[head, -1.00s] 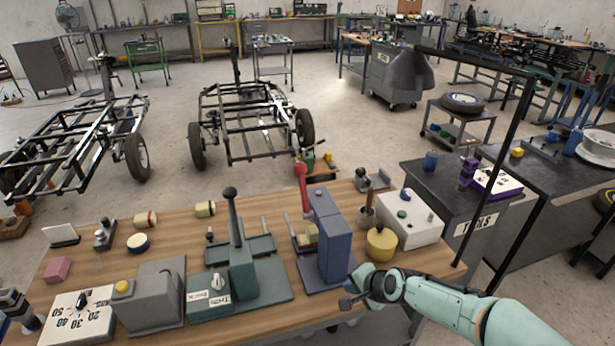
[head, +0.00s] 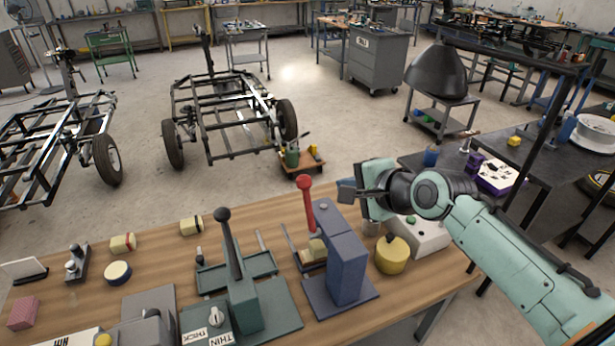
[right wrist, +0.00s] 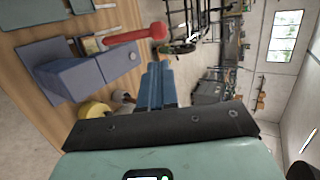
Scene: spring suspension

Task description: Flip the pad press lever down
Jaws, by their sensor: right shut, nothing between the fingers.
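A blue press (head: 345,255) stands on the wooden bench, with a red lever (head: 306,205) pointing up, its round knob on top. A tan pad block (head: 314,249) sits at the press's left side. In the right wrist view the press (right wrist: 85,75) and its red lever (right wrist: 135,36) lie left of and beyond the fingers. My right gripper (head: 346,192) is shut and empty. It hovers above and right of the press, its fingers pointing left toward the lever, apart from it. My left gripper is out of view.
A green press (head: 245,295) with a tall black lever (head: 229,245) stands left of the blue one. A yellow round weight (head: 391,257) and a white box (head: 428,238) are on its right, under my right arm. Small parts lie at the bench's left.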

